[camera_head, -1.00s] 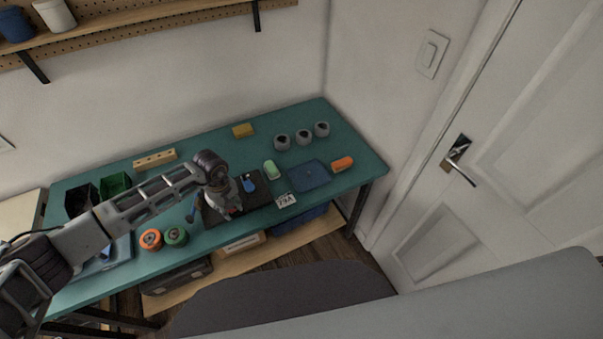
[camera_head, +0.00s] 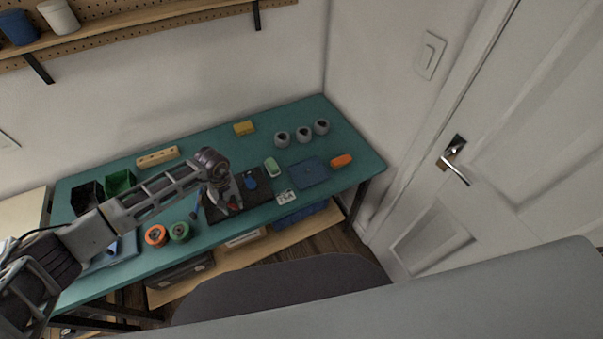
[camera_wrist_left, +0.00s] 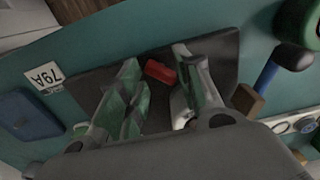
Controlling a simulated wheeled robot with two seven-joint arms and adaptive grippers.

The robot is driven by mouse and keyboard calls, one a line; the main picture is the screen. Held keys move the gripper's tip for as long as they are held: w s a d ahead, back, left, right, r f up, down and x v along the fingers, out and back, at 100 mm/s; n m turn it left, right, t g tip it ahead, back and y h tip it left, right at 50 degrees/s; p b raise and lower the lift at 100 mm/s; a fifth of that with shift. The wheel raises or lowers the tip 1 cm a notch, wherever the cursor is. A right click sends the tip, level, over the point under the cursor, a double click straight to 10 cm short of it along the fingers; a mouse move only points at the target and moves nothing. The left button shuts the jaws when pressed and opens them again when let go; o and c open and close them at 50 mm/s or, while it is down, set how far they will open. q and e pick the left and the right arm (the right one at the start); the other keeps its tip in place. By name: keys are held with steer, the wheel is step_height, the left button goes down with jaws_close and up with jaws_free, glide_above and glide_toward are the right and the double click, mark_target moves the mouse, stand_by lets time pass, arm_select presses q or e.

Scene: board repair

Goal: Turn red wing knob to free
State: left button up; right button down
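The red wing knob (camera_wrist_left: 160,71) sits on a dark board (camera_wrist_left: 85,85) and shows between the tips of my left gripper's fingers in the left wrist view. My left gripper (camera_wrist_left: 155,88) is open, with a gap on both sides of the knob; I see no clear contact. In the head view my left gripper (camera_head: 230,205) is low over the dark board (camera_head: 262,187), its arm reaching in from the left. A small red patch shows at its tips there. The arm hides part of the board. My right gripper is not in view.
Three grey cups (camera_head: 303,134) stand farther back.

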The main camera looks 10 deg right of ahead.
mark_target(233, 206)
arm_select(q)
step_height(233, 206, up, 12)
steer(key=b, duration=0.2)
steer(key=s+d+r+n+h, duration=0.2)
steer(key=d+h, duration=0.2)
steer(key=d, duration=0.4)
steer(key=s+d+r+n+h, duration=0.2)
steer(key=s+d+r+h, duration=0.1)
steer(key=d, duration=0.4)
steer(key=s+d+r+n+h, duration=0.2)
steer(key=d+h, duration=0.3)
steer(key=d, duration=0.3)
steer(key=shift+s+d+r+n+g, duration=0.25)
steer(key=shift+d+r+n+g, duration=0.05)
steer(key=shift+r+n, duration=0.35)
steer(key=shift+w+b, duration=0.15)
steer(key=shift+b, duration=0.25)
